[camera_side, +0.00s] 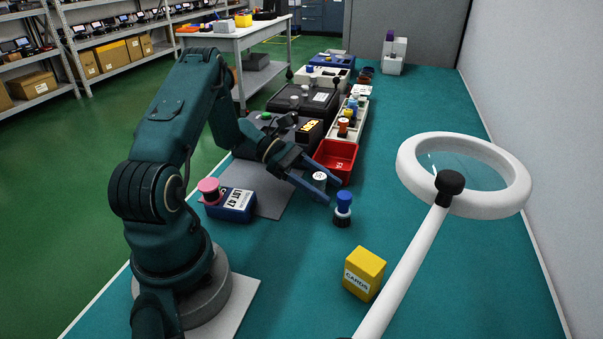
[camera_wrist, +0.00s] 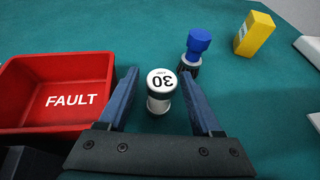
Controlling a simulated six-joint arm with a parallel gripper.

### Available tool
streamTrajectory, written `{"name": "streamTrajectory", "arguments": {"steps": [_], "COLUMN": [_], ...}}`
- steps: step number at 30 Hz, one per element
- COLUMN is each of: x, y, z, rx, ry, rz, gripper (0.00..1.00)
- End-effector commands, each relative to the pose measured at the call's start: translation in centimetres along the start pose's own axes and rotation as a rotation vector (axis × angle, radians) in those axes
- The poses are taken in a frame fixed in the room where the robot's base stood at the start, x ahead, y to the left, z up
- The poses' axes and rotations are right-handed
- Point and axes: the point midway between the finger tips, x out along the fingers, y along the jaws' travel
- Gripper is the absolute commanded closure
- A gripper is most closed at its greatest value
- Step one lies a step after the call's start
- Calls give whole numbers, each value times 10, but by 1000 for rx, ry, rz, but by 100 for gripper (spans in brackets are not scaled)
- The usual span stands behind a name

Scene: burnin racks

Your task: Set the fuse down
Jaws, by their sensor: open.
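The fuse (camera_wrist: 160,88) is a short white cylinder with a dark band and "30" printed on its top. It stands upright on the teal bench. In the side view the fuse (camera_side: 319,178) shows between the blue fingers. My gripper (camera_side: 323,190) is low over the bench with its fingers apart, one on each side of the fuse. In the wrist view my gripper (camera_wrist: 165,92) shows visible gaps between both fingers and the fuse. The fuse is just right of the red FAULT bin (camera_wrist: 62,90) in the wrist view.
A blue-topped cylinder (camera_side: 343,208) stands close to the fingers. The red bin (camera_side: 338,157) is just behind. A yellow CARDS box (camera_side: 364,273) stands nearer the camera.

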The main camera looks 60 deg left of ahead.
Motion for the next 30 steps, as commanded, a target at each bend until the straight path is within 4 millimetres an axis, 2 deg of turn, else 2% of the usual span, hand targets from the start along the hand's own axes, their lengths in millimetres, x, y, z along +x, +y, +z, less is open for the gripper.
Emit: {"name": "streamTrajectory", "arguments": {"steps": [3,5,12,18,23,26,30], "x": [-27,-38,-51,-58,-50,-36,-18], "y": [2,1,0,0,-10,-31,-73], "z": [-1,2,43,61,77,94,117], "rx": [2,3,4,1,77,218,504], "ry": [2,4,3,2,56,148,311], "rz": [9,6,2,0,-57,-155,-329], "gripper": [34,34,34,34,34,34,34]}}
